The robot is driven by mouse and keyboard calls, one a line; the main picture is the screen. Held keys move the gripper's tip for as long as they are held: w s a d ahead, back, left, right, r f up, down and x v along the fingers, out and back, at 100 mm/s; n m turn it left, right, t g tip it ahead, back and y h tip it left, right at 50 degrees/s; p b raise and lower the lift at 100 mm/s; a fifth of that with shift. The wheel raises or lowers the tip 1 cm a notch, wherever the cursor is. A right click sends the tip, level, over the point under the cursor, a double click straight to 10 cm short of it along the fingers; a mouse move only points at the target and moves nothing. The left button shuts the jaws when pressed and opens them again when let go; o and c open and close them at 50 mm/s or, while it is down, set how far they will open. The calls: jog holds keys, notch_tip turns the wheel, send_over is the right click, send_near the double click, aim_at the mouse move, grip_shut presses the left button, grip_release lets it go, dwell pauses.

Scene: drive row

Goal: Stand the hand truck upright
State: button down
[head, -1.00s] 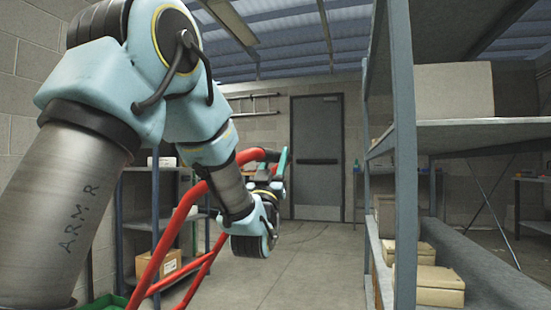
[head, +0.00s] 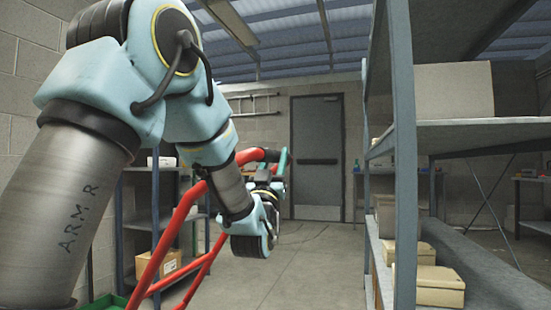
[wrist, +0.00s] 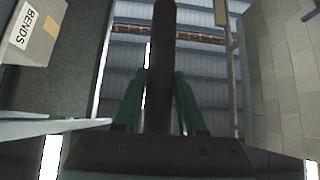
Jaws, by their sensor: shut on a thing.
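The hand truck (head: 182,212) is a red tubular frame at the left of the head view. It leans, rising from lower left to upper right, and its top bends over to a black grip. Its lower part is out of view. My gripper (head: 283,164) is at the top end, its green fingers beside the dark grip. In the wrist view, the dark grip (wrist: 161,60) runs between the two green fingers of my gripper (wrist: 164,88), which is shut on it. My arm hides part of the frame.
A tall metal rack (head: 404,180) with boxes stands close on the right. A darker shelf (head: 137,222) and a green bin (head: 103,302) are at the left. The concrete floor (head: 315,265) is clear toward the grey door (head: 317,155). A box labelled BENDS (wrist: 32,30) shows in the wrist view.

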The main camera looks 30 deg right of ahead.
jog(key=w+a+r+n+t+y+p, duration=0.1)
jog(key=w+a+r+n+y+p, duration=0.3)
jog(key=w+a, duration=0.8)
jog(key=w+a+r+n+t+y+p, duration=0.1)
jog(key=w+a+r+n+y+p, duration=0.2)
jog(key=w+a, duration=1)
jog(key=w+a+r+n+t+y+p, duration=0.2)
jog(key=w+a+r+n+y+p, duration=0.2)
jog(key=w+a, duration=0.9)
jog(key=a+r+n+y, duration=0.1)
jog(key=a+r+n, duration=0.2)
jog(key=shift+r+p, duration=0.25)
jog(key=shift+p, duration=0.1)
jog(key=shift+a, duration=0.15)
jog(key=c, duration=0.7)
grip_release()
jog(key=shift+w+a+f+y, duration=0.1)
jog(key=shift+f+y, duration=0.1)
jog(key=shift+y, duration=0.1)
jog(key=shift+o, duration=1)
jog(key=shift+d, duration=0.25)
